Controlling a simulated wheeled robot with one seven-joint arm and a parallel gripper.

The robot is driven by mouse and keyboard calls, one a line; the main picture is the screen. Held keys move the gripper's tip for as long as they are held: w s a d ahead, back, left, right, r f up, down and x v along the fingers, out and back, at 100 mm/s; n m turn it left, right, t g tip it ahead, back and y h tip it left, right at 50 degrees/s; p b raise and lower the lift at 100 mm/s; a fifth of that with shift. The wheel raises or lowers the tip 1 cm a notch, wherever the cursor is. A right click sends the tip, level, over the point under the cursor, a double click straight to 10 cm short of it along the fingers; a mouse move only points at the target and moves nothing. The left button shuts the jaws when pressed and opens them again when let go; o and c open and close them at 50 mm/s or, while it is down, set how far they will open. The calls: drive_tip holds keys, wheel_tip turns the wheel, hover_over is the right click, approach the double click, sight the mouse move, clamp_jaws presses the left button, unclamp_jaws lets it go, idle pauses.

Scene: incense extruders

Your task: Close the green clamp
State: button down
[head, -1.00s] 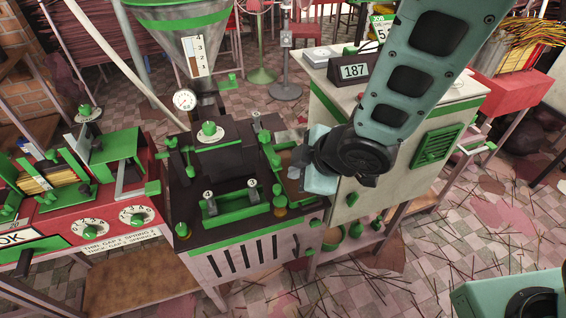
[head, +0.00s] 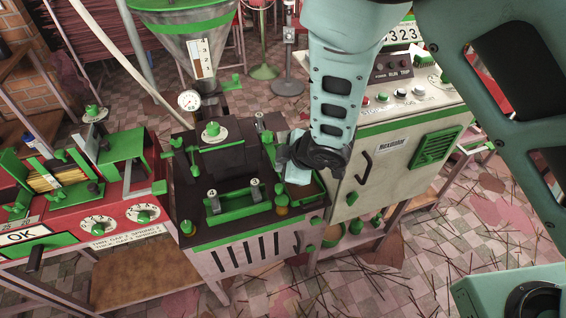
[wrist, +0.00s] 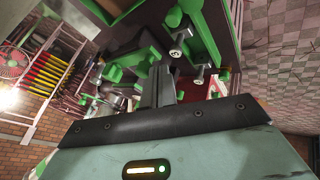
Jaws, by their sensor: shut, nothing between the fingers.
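The dark extruder block (head: 240,168) stands in the middle of the head view with several green fittings. A green bar-shaped bracket (head: 238,208) with two numbered knobs lies at its front; I cannot tell for certain which fitting is the green clamp. The bracket also shows at the top of the wrist view (wrist: 205,35). My gripper (head: 284,153) is at the block's right side, behind and right of the bracket. In the wrist view my shut, empty fingers (wrist: 160,85) are close to a green lever (wrist: 128,58); contact is unclear. My wrist hides part of the block's right side.
A white cabinet (head: 400,150) with a green vent stands close on the right. A metal hopper (head: 195,45) and a pressure gauge (head: 189,100) rise behind the block. A red machine (head: 75,212) with dials stands left. Thin sticks litter the tiled floor on the right.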

drive_tip(key=w, duration=0.1)
drive_tip(key=w+a, duration=0.1)
drive_tip(key=w, duration=0.1)
drive_tip(key=shift+w, duration=0.1)
drive_tip(key=shift+w+a+r, duration=0.1)
drive_tip(key=shift+w, duration=0.3)
